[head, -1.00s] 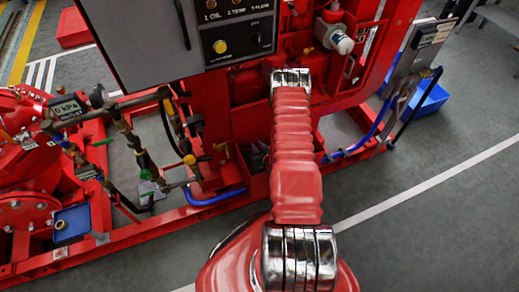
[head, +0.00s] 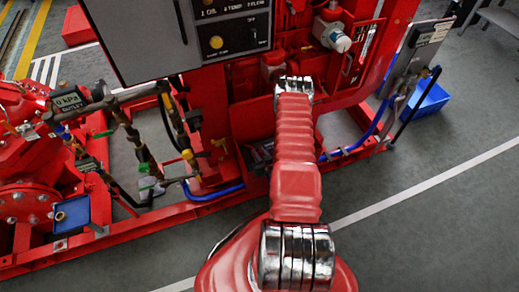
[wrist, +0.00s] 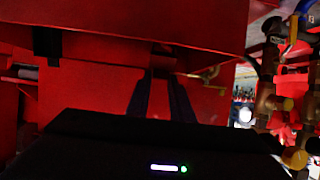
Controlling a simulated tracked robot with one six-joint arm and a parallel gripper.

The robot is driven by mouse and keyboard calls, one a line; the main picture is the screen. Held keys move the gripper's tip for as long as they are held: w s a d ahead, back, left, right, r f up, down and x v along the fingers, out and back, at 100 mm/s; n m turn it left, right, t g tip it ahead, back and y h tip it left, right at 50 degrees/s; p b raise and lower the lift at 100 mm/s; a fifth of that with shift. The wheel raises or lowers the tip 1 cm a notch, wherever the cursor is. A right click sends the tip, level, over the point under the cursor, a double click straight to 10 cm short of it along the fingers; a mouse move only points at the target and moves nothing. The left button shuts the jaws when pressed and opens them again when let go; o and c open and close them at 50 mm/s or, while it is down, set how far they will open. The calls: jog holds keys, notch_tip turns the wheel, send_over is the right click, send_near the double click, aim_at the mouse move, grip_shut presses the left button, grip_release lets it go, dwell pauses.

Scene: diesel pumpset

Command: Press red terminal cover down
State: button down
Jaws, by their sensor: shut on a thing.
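My gripper (wrist: 162,102) shows in the wrist view as two dark fingers reaching forward from the black gripper body. They are close together, shut on a narrow dark red piece (wrist: 161,92) between them. This piece appears to be the red terminal cover, but the picture is too dark to show its shape or how it sits. In the head view, my arm hides the fingers and the cover. My wrist ends in front of the lower part of the red pumpset frame (head: 252,116). A dark item (head: 261,153) sits low beside the arm.
The grey control panel (head: 140,35) stands above left of my wrist. Pipes and a gauge (head: 68,99) are at the left. A blue hose (head: 215,193) runs low along the red base. A blue box (head: 430,98) stands at the right. Grey floor is clear at lower right.

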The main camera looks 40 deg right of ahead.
jog(key=shift+g, duration=0.5)
jog(key=s+f, duration=0.1)
jog(key=s+a+f, duration=0.1)
jog(key=s+f, duration=0.1)
jog(key=shift+f, duration=0.25)
jog(key=shift+d+f, duration=0.1)
jog(key=shift+f, duration=0.15)
jog(key=shift+w, duration=0.1)
jog(key=c, duration=1.7)
grip_release()
jog(key=shift+o, duration=0.7)
jog(key=shift+r, duration=0.15)
jog(key=v, duration=1.4)
jog(key=shift+s+f, duration=0.2)
jog(key=shift+f, duration=0.05)
